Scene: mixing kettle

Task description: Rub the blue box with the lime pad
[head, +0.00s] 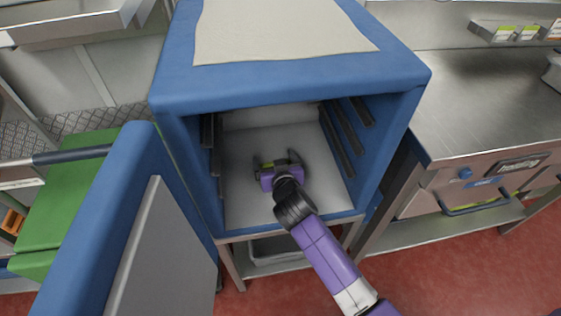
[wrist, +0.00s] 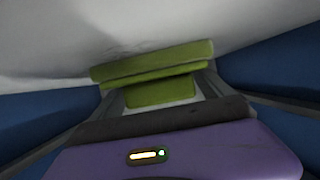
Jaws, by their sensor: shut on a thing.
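The blue box (head: 295,85) stands open in the middle of the head view, with a grey-white floor and dark side rails inside. My gripper (head: 277,162) reaches through its open front and is over the floor of the box. It is shut on the lime pad (wrist: 150,65), which shows between and beyond the fingers in the wrist view.
The box's blue door (head: 98,215) stands open at the left. A green surface (head: 60,205) lies behind it. A steel counter (head: 485,95) stands at the right. A grey bin (head: 272,252) is under the box. Dark rails (head: 345,130) line the inner walls.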

